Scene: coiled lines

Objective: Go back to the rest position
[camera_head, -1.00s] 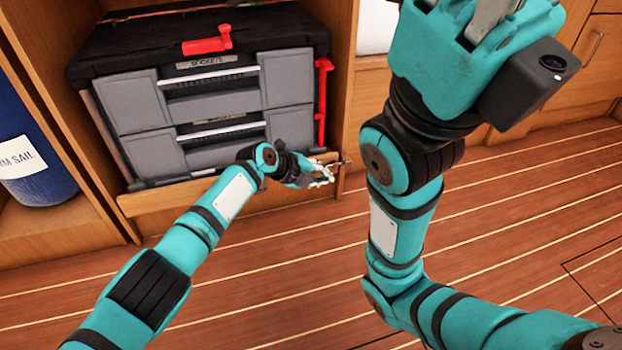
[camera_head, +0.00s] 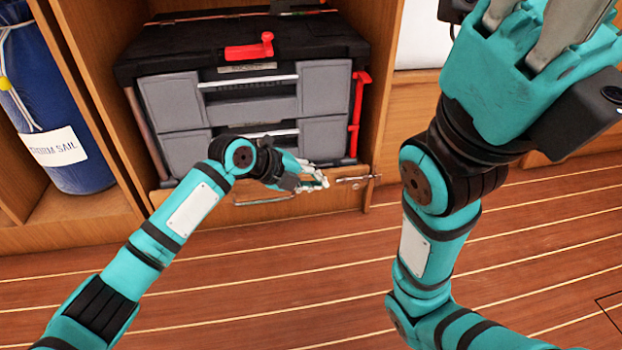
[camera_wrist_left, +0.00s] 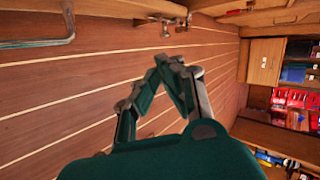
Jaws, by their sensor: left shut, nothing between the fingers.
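My left gripper (camera_head: 322,180) is in front of the wooden front panel (camera_head: 225,214) below the toolbox, near that panel's metal latch (camera_head: 355,180). Its fingers are closed together with nothing held. In the left wrist view its fingertips (camera_wrist_left: 168,60) meet over the plank floor. My right gripper (camera_head: 540,60) is raised at the upper right of the head view. Its fingers point up and run out of the frame, so its opening cannot be judged.
A black and grey toolbox (camera_head: 240,92) with red latches sits in the wooden locker. A blue sail bag (camera_head: 62,110) stands in the left compartment. The striped plank floor (camera_head: 270,270) is clear. The left wrist view shows shelves with red items (camera_wrist_left: 295,98) at right.

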